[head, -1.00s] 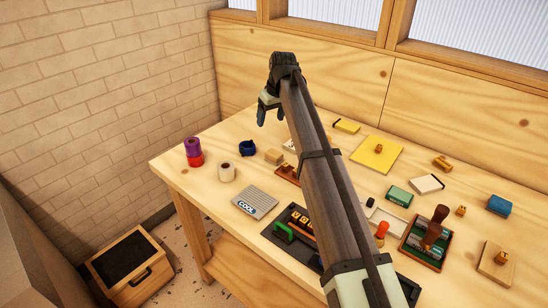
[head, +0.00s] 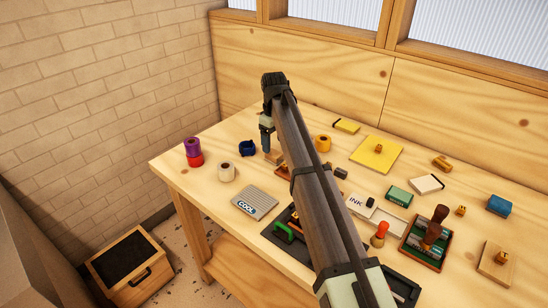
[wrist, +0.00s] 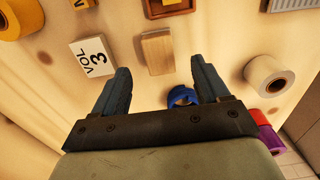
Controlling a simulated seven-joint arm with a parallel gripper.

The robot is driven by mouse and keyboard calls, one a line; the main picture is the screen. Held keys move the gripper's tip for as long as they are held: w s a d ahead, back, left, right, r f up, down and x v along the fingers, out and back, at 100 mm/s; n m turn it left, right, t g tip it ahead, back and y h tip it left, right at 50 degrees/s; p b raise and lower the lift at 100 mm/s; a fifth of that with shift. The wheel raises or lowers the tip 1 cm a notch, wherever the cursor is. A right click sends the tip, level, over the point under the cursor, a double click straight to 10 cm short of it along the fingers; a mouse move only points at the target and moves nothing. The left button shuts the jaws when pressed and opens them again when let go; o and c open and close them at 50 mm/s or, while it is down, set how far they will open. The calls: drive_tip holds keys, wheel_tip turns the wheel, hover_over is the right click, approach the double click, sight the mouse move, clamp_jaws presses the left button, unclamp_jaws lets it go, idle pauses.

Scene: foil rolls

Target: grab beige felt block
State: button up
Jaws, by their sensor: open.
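The beige felt block (wrist: 158,52) is a small tan block with a wooden-looking strip along one side. In the wrist view it lies on the table just beyond and between my fingertips. In the head view part of the block (head: 276,158) shows beside my finger, and the rest is hidden. My gripper (wrist: 160,68) is open and empty, pointing down over the block, with one finger on each side in the wrist view. In the head view my gripper (head: 267,146) appears just above the block. I see no contact with it.
A blue tape ring (wrist: 182,96) sits close by the right finger. A white VOL 3 block (wrist: 92,57) lies left of the felt block. A cream roll (head: 227,172), purple roll (head: 192,147) and grey COOL pad (head: 254,202) are nearby.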

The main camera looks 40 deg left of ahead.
sight(274, 153)
drive_tip(key=shift+f, duration=2.85)
drive_tip(key=c, duration=1.1)
